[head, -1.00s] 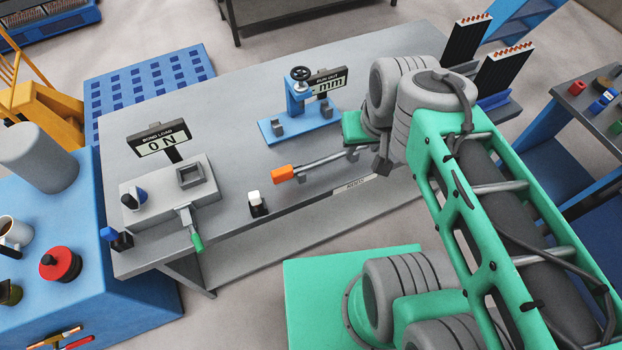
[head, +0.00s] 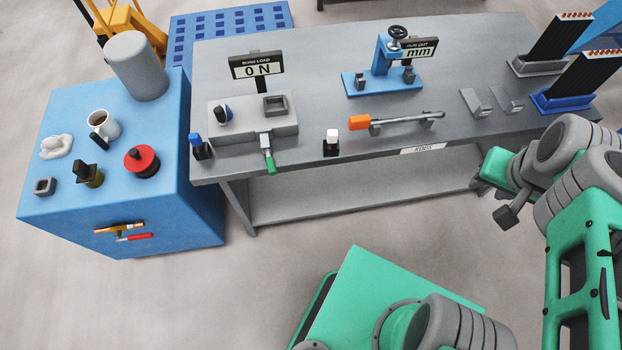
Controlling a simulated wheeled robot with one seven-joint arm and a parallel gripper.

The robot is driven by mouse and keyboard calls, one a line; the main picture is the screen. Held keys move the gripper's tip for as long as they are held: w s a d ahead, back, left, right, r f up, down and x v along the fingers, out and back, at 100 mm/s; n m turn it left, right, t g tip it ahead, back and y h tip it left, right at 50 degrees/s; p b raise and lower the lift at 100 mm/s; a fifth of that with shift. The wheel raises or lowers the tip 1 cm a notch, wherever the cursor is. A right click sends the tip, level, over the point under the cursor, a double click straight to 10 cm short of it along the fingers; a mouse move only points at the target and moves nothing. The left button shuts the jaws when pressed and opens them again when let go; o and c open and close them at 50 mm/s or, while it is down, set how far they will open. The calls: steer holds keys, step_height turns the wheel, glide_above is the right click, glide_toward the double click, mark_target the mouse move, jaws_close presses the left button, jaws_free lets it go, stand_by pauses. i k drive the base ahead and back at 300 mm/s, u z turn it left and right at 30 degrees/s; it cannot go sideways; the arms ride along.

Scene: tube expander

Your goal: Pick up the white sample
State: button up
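A similar blue sample (head: 195,141) stands in a black holder at the bench's front left corner. My gripper (head: 480,184) is at the right, in front of the bench's front edge and well to the right of the white sample.
A bond load tester (head: 222,133) reading 0 N with a green-handled lever stands left of the white sample. An orange-handled rod (head: 400,121) lies just right of it. A blue cabinet (head: 60,210) with a mug and other items is at the left.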

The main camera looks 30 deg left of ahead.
mark_target(332, 146)
steer(key=k, duration=0.7)
steer(key=u, duration=2.25)
steer(key=i, duration=0.5)
steer(key=u, duration=0.05)
